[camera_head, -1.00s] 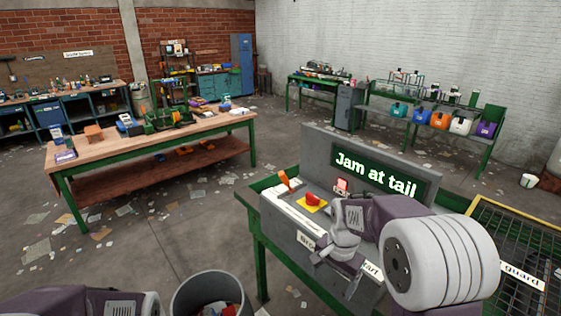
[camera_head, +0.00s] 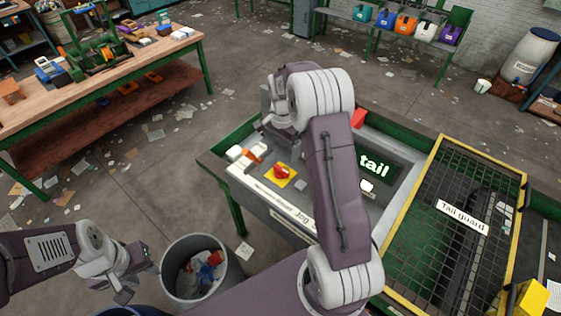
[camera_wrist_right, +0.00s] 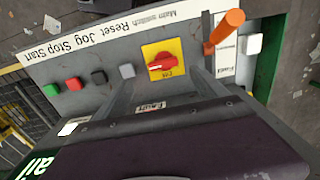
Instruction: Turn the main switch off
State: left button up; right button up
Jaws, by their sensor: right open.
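The main switch (camera_head: 281,172) is a red knob on a yellow plate on the grey control panel (camera_head: 300,196). In the right wrist view the knob (camera_wrist_right: 160,63) lies beyond my fingers, under the label "Main switch"; small lettering on its plate is hard to read. My right gripper (camera_head: 272,122) is above the panel's far side, behind the switch in the head view. Its fingers are spread and empty in the wrist view (camera_wrist_right: 165,85), with no visible contact with the knob. My left gripper (camera_head: 138,280) hangs at the lower left, beside the bin, its fingers apart and empty.
An orange lever (camera_wrist_right: 224,30) stands beside the switch. Grey, red and green buttons (camera_wrist_right: 50,90) line the panel's other side. The yellow-framed tail guard (camera_head: 462,215) is at right. A grey bin (camera_head: 232,278) with scraps stands in front. A workbench (camera_head: 165,52) is at left.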

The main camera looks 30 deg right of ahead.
aim_at(281, 168)
jog(key=shift+s+f, duration=0.15)
jog(key=shift+f, duration=0.25)
jog(key=f+p, duration=0.1)
jog(key=f, duration=0.1)
jog(key=w+f+p, duration=0.1)
jog(key=f, duration=0.2)
jog(key=f+p, duration=0.1)
jog(key=f, duration=0.2)
jog(key=shift+w+d+f+p, duration=0.1)
jog(key=shift+w+d+p, duration=0.15)
jog(key=shift+p, duration=0.15)
jog(key=shift+s+a+f, duration=0.2)
jog(key=shift+s+f, duration=0.05)
jog(key=shift+s, duration=0.05)
pick_arm(q)
jog(key=r, duration=0.3)
jog(key=shift+w+d+r, duration=0.1)
jog(key=shift+w+r, duration=0.2)
jog(key=shift+w, duration=0.05)
pick_arm(e)
jog(key=shift+w+f, duration=0.1)
jog(key=shift+w, duration=0.1)
jog(key=c, duration=0.5)
jog(key=shift+d, duration=0.1)
jog(key=c, duration=0.9)
pick_arm(q)
jog(key=shift+w+f, duration=0.1)
jog(key=shift+w, duration=0.05)
pick_arm(e)
jog(key=shift+o, duration=0.2)
